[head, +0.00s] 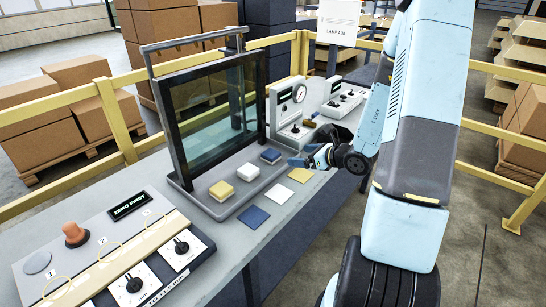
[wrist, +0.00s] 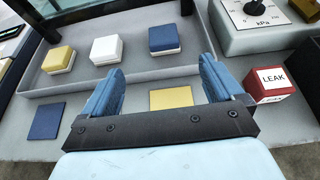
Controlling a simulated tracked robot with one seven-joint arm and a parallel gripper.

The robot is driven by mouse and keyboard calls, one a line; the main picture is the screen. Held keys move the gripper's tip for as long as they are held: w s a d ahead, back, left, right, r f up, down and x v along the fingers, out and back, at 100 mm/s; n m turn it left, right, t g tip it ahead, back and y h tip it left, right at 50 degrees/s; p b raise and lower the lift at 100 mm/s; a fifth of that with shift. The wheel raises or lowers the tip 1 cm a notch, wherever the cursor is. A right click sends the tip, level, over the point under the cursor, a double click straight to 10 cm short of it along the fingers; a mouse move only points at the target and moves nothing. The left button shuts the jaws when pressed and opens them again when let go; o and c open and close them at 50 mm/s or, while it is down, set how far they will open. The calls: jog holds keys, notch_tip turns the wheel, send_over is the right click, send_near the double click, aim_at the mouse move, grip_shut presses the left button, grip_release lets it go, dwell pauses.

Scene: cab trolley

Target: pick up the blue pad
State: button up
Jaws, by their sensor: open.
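A blue-topped block with a white base, which may be the blue pad (head: 270,155), stands at the right end of a shallow grey tray. It also shows in the wrist view (wrist: 163,38), beyond my fingers and apart from them. A flat blue square (head: 253,216) lies on the bench in front of the tray, and shows at left in the wrist view (wrist: 45,121). My gripper (wrist: 161,66) is open with nothing between its two blue fingers. In the head view my gripper (head: 306,158) is above the bench, right of the blue-topped block.
A white block (wrist: 106,50) and a yellow-topped block (wrist: 59,59) share the tray (wrist: 140,74). Flat white (head: 279,193) and yellow (head: 300,175) squares lie in front. A dark-framed glass panel (head: 215,105) stands behind. A red LEAK box (wrist: 270,86) and gauge unit (wrist: 252,25) are right.

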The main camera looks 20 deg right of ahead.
aim_at(274, 154)
jog(key=x, duration=1.3)
jog(key=shift+w+d+f, duration=0.15)
jog(key=shift+w+f, duration=0.25)
jog(key=shift+w, duration=0.05)
jog(key=shift+c, duration=0.3)
jog(key=c, duration=1)
jog(key=shift+r, duration=0.1)
